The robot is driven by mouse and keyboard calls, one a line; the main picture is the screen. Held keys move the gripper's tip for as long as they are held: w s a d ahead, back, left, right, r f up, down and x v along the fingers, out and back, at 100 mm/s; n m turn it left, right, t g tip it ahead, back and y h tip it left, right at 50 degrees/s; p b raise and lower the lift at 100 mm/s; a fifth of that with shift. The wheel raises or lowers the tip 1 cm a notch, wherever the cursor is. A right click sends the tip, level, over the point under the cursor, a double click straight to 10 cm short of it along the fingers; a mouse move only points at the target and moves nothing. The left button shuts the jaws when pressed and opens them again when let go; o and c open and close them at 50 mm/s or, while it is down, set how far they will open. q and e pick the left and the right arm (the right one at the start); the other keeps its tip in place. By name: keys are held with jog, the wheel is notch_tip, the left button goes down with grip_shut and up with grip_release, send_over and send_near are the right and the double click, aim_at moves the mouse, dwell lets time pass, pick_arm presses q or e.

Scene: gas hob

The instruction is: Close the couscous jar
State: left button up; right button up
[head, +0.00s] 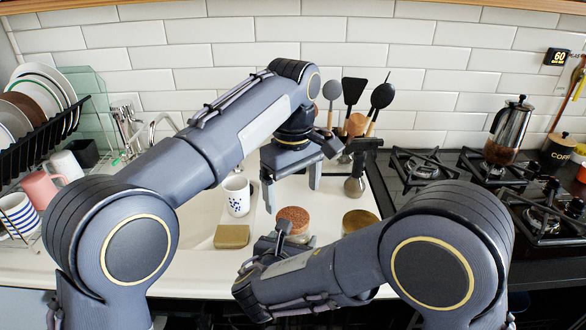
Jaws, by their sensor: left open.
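A round jar (293,217) filled with reddish-brown grains, which looks like the couscous jar, stands on the white counter in the head view. I see no lid on it, and my right arm hides its lower part. A round, flat brown-gold top (358,219) shows to its right, partly behind my right arm; I cannot tell whether it is a lid or another jar. My left gripper (292,184) is open and empty, pointing down above and behind the grain jar. My right forearm crosses in front; its gripper end (268,245) is unclear, near the jar's left front.
A patterned mug (236,196) and a tan sponge-like block (232,237) stand left of the jar. Utensils (353,95) stand behind. The gas hob (430,165) with a coffee press (507,132) is at right. A dish rack (45,140) is at left.

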pick_arm(q)
notch_tip(320, 180, up, 6)
jog(key=shift+s+f, duration=0.1)
jog(key=shift+f, duration=0.05)
pick_arm(e)
jog(key=o, duration=1.4)
jog(key=shift+o, duration=0.2)
jog(key=v, duration=0.8)
jog(key=shift+d+r+p, duration=0.1)
jog(key=shift+p, duration=0.3)
pick_arm(q)
jog(key=shift+r, duration=0.4)
